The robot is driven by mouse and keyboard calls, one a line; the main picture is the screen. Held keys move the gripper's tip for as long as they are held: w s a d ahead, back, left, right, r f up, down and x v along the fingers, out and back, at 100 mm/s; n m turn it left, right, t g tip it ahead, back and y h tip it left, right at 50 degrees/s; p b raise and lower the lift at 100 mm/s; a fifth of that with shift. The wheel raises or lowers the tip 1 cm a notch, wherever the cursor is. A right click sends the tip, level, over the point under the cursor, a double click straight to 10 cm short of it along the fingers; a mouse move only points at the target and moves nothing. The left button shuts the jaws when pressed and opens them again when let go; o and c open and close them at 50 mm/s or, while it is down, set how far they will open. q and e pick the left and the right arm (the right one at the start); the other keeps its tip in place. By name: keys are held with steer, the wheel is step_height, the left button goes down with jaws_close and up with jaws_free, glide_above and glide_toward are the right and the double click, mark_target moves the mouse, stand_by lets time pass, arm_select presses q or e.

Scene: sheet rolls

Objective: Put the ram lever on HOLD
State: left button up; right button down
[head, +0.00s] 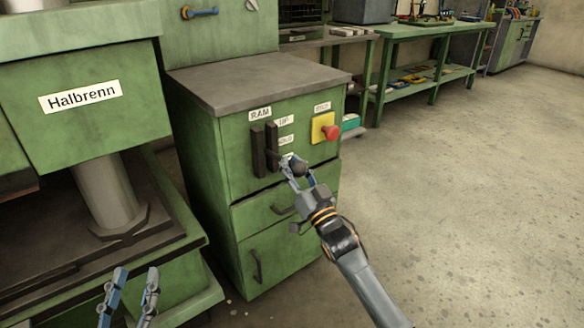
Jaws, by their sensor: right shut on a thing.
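The ram lever has a dark round knob (298,167) and juts out from a dark slotted plate (265,150) on the front of the green cabinet. A RAM label (260,114) is above the plate. Beside the slot are a top label (285,120) and a HOLD label (286,139); the space below is partly covered by my gripper. The knob appears lower than HOLD, but its exact notch is hard to tell. My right gripper (293,168) is shut on the knob. My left gripper (131,286) is open and empty at the lower left.
A red stop button (331,133) on a yellow box (321,127) is close right of the lever. Drawers with handles (257,266) are below. The press marked Halbrenn (82,96) stands at left. The floor (450,200) at right is clear.

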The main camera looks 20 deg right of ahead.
steer(key=shift+f, duration=0.55)
arm_select(q)
steer(key=shift+s+d+r+t+h+b, duration=0.1)
steer(key=shift+s+r+t+h+b, duration=0.15)
steer(key=shift+r+t, duration=0.55)
steer(key=shift+s+d+r+t+h+b, duration=0.1)
steer(key=shift+s+r+t+h, duration=0.25)
steer(key=shift+r, duration=0.75)
arm_select(e)
steer(key=shift+s+f, duration=0.1)
steer(key=shift+f, duration=0.4)
arm_select(q)
steer(key=shift+r, duration=0.1)
arm_select(e)
steer(key=c, duration=0.9)
jaws_free()
steer(key=shift+r, duration=0.1)
steer(key=v, duration=1.2)
